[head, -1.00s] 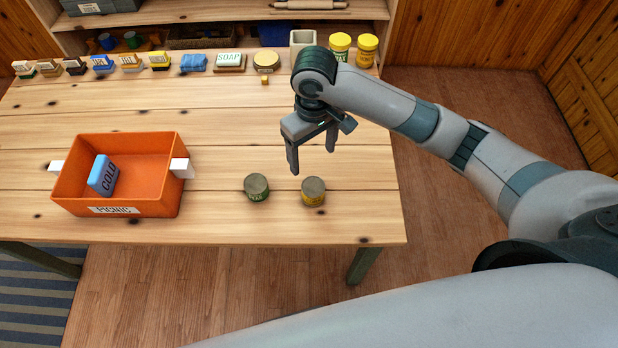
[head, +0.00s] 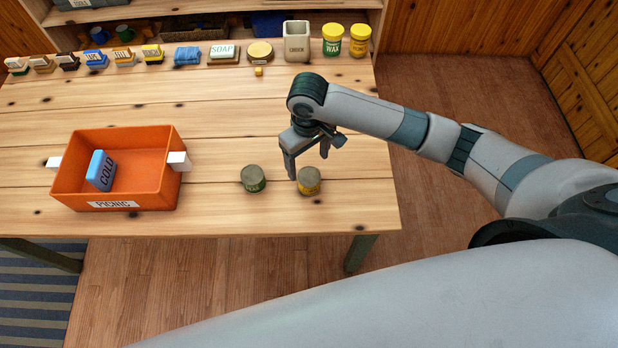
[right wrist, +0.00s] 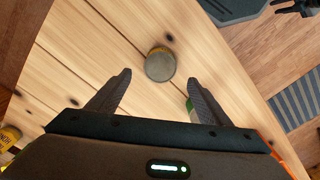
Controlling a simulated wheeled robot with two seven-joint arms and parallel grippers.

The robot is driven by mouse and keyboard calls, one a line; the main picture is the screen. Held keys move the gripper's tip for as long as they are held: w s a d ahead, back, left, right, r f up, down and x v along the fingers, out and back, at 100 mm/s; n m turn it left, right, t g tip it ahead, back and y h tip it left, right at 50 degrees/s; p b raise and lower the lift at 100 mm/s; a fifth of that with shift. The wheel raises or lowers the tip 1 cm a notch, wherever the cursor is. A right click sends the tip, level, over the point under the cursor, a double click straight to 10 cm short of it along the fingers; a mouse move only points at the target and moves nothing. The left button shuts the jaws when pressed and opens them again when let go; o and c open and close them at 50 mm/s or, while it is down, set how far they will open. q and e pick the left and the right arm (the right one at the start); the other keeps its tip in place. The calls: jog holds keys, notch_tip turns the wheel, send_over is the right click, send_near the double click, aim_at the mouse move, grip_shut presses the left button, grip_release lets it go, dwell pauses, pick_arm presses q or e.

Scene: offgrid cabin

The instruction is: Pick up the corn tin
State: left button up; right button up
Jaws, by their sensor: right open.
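The tin with the yellow label, which I take as the corn tin (head: 308,183), stands upright near the table's front right edge. Its grey lid faces up, and I cannot read its label. A tin with a green label (head: 253,180) stands just left of it. My right gripper (head: 308,168) is open and empty, pointing down above and slightly behind the yellow-labelled tin. In the right wrist view that tin (right wrist: 160,65) lies ahead, between the lines of the two fingers, apart from both. The green tin (right wrist: 190,105) is mostly hidden behind one finger. My left gripper is not in view.
An orange picnic box (head: 165,185) with white handles holds a blue cold pack (head: 101,171) on the left. The table (head: 215,110) between is clear.

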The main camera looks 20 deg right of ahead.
aim_at(308, 175)
jog(key=shift+f+p, duration=0.4)
jog(key=shift+f, duration=1.95)
jog(key=shift+f+p, duration=0.4)
jog(key=shift+f, duration=0.1)
notch_tip(308, 175, down, 3)
jog(key=shift+s+f+p, duration=0.1)
jog(key=shift+p, duration=0.45)
jog(key=shift+f, duration=0.5)
jog(key=c, duration=1.3)
